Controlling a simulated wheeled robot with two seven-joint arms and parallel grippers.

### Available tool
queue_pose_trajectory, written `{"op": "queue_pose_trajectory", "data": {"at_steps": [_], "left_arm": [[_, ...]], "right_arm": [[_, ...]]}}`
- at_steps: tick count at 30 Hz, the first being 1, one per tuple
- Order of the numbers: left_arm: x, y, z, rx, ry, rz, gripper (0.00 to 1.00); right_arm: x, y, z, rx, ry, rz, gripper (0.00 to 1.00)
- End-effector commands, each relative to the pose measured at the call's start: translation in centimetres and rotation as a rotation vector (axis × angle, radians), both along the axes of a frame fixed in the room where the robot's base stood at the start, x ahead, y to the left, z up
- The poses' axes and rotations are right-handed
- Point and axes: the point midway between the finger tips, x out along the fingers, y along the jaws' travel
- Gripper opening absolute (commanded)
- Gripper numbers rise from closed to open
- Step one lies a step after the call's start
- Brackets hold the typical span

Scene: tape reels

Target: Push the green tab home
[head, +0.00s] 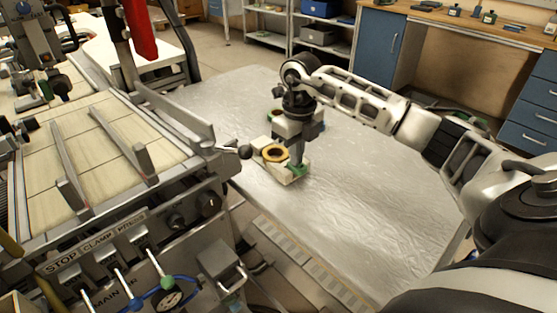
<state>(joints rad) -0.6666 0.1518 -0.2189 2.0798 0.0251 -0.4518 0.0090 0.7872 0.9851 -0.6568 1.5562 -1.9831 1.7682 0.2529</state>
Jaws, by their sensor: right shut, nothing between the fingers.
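A small cream holder (281,172) stands on the silver-covered table, with a yellow-brown tape reel (275,152) lying on it. The green tab (299,172) shows at the holder's right side, low down. My right gripper (297,163) points down with its fingers shut and empty. Its fingertips are right above or against the green tab; I cannot tell whether they touch. The gripper hides part of the holder's right side. My left gripper is not in view.
A machine with a slatted bed (100,150) and a dark knob (245,151) stands close on the left. The silver table (360,220) is clear in front and to the right.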

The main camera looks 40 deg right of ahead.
Motion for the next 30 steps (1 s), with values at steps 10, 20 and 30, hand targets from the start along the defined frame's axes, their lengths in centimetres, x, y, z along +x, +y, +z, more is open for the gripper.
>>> {"op": "queue_pose_trajectory", "data": {"at_steps": [10, 20, 30], "left_arm": [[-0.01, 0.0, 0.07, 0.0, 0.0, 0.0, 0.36], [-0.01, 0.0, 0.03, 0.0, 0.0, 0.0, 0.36], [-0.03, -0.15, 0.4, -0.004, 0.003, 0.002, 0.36]], "right_arm": [[0.0, -0.01, -0.08, 0.0, 0.0, -0.001, 0.0], [-0.02, 0.0, -0.14, 0.0, 0.001, 0.0, 0.0], [-0.01, 0.0, 0.31, 0.0, 0.001, 0.0, 0.0]]}}
